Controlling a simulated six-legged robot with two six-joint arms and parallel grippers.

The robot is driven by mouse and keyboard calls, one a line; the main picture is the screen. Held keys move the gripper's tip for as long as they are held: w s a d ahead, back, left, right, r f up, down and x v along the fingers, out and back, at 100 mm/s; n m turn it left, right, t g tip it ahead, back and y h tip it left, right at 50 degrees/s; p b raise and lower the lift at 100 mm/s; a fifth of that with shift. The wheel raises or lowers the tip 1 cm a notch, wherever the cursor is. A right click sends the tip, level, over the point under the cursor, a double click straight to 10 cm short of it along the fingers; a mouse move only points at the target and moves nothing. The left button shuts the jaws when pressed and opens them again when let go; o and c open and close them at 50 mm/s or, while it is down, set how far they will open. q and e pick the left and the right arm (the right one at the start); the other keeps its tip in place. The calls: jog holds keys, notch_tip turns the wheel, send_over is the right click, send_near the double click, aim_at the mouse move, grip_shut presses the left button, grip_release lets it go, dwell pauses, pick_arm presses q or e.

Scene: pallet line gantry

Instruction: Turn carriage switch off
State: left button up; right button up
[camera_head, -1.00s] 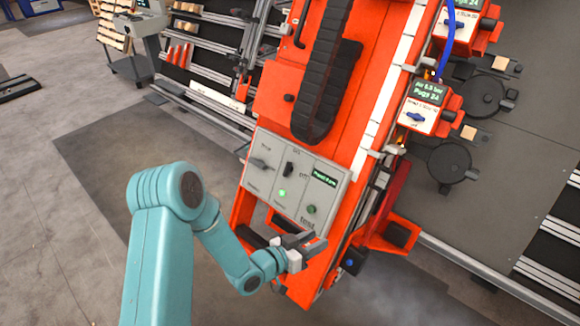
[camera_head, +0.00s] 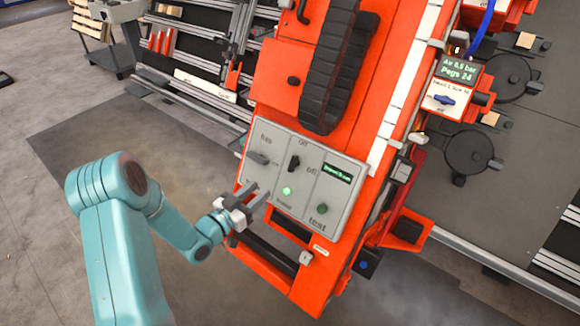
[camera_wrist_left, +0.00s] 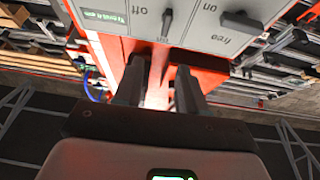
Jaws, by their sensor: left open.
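The grey control panel (camera_head: 305,188) is on the orange carriage (camera_head: 290,75). Its middle section has a black switch (camera_head: 294,163) between an upper label and an "off" label on its right, with a lit green lamp (camera_head: 287,191) below. In the left wrist view the black switch (camera_wrist_left: 167,22) shows upside down beyond the fingers. My left gripper (camera_head: 262,193) is open and empty, in front of the panel's lower left part, below and left of the switch. It also shows in the left wrist view (camera_wrist_left: 160,75). My right gripper is not in view.
A grey lever knob (camera_head: 258,158) is on the panel's left section. A small green display (camera_head: 338,173) and a green test button (camera_head: 322,208) are on its right section. An orange valve box (camera_head: 452,85) stands at right.

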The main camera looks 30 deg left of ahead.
pick_arm(q)
send_near(292, 162)
jog(key=shift+y, duration=0.3)
jog(key=w, duration=0.8)
jog(key=shift+w+d, duration=0.4)
grip_shut()
